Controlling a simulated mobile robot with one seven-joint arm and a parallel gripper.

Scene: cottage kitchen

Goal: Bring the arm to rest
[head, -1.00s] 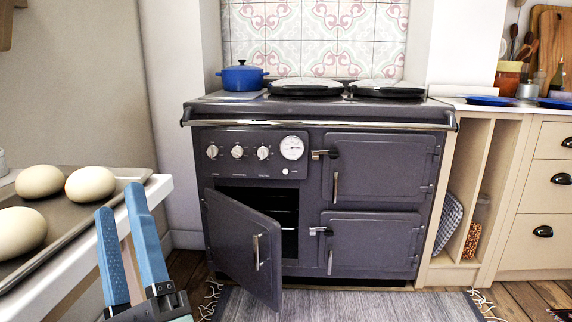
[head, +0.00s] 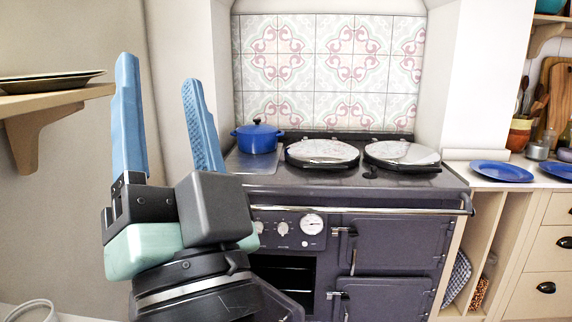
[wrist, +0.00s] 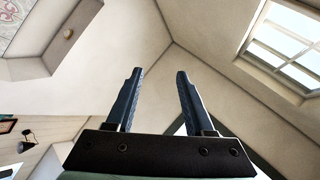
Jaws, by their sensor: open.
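My gripper (head: 170,115) is raised at the left of the head view, its two blue fingers pointing up. The fingers are apart with nothing between them. In the wrist view my gripper (wrist: 157,88) is also open and empty, against the pale walls and ceiling. It stands in front of the wall to the left of the stove (head: 345,225), touching nothing that I can see.
A blue pot (head: 257,138) and two round lids (head: 322,152) are on the stove top. A wall shelf (head: 50,104) with plates (head: 45,80) is close to the left of my gripper. Blue plates (head: 502,172) lie on the right counter. A window (wrist: 290,45) shows in the wrist view.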

